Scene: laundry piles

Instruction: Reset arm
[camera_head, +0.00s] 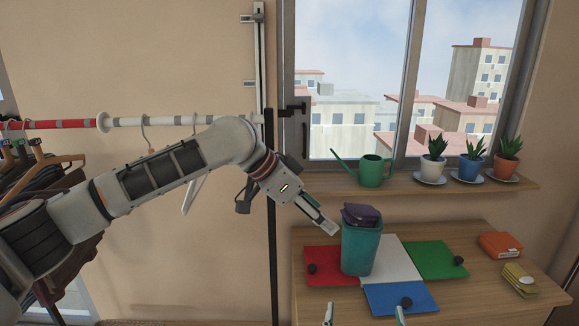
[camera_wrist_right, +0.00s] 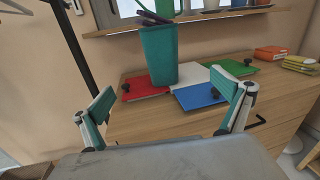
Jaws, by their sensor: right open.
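My left arm comes in from the left in the head view. Its gripper (camera_head: 322,222) hangs in the air just left of the teal bin, seen edge-on, so its jaw opening does not show. My right gripper (camera_head: 364,314) shows only its two fingertips at the bottom edge of the head view. In the right wrist view my right gripper (camera_wrist_right: 167,105) is open and empty, its teal-padded fingers wide apart in front of the wooden dresser. The teal bin (camera_head: 360,250) stands upright on the dresser with a dark purple item (camera_head: 362,213) in its top.
Red (camera_head: 322,262), green (camera_head: 438,259) and blue (camera_head: 398,297) panels lie around a white panel on the wooden dresser (camera_head: 470,292). Orange (camera_head: 500,244) and yellow (camera_head: 519,279) items lie right. A clothes rail (camera_head: 170,120) is behind my left arm. A watering can (camera_head: 371,170) and potted plants line the sill.

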